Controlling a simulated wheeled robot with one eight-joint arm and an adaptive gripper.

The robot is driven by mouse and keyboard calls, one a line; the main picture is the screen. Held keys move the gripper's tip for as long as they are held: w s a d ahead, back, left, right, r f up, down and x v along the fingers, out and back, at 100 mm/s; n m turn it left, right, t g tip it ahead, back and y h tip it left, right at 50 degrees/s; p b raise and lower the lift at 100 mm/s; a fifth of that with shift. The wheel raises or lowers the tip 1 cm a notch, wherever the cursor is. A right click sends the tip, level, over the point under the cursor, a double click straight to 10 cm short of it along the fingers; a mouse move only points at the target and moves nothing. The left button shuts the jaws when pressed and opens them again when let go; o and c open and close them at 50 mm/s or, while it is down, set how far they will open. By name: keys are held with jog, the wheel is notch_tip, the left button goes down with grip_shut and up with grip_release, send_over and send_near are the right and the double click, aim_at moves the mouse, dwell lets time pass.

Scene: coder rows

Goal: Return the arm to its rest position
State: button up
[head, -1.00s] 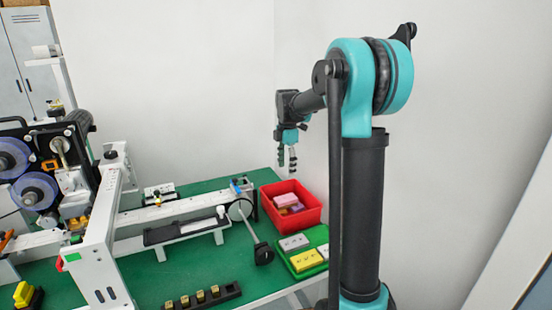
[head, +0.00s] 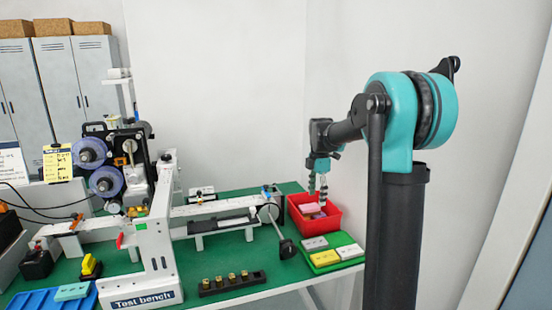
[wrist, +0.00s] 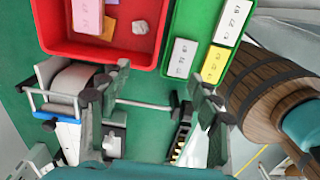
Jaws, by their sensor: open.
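My gripper (head: 318,186) hangs pointing down at the end of my raised arm, in front of the red bin in the head view. In the wrist view its two fingers (wrist: 160,108) stand wide apart with nothing between them. The red bin (head: 331,223) holds a pink block (head: 310,208) and other small pieces. In the wrist view the red bin (wrist: 150,58) lies at the top, beyond the fingertips. The fingers look apart from the bin, the tray and the bench.
A green tray (head: 327,268) with grey, yellow and white blocks sits beside the bin. The test bench machine (head: 155,235) fills the left of the green table (head: 205,266). A black strip with several brass pieces (head: 232,285) lies in front. A wooden barrel (wrist: 270,90) shows at right.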

jog(key=s+d+f+m+t, duration=0.1)
jog(key=s+f+m, duration=0.2)
jog(key=s+m, duration=0.2)
jog(key=s+d+f+m+t, duration=0.1)
jog(key=s+f+m, duration=0.2)
jog(key=s+m, duration=0.3)
jog(key=s, duration=0.4)
jog(key=shift+s+d+f, duration=0.15)
jog(key=shift+d+f, duration=0.25)
jog(key=s+f+m, duration=0.3)
jog(key=s, duration=0.1)
jog(key=s+f+m+t, duration=0.1)
jog(key=s+f+m, duration=0.1)
jog(key=s+m, duration=0.2)
jog(key=s+d+f+m+t, duration=0.1)
jog(key=s+f+m, duration=0.2)
jog(key=s, duration=0.3)
jog(key=shift+s+d+f, duration=0.1)
jog(key=shift+s+f, duration=0.15)
jog(key=shift+f, duration=0.05)
jog(key=shift+c, duration=0.3)
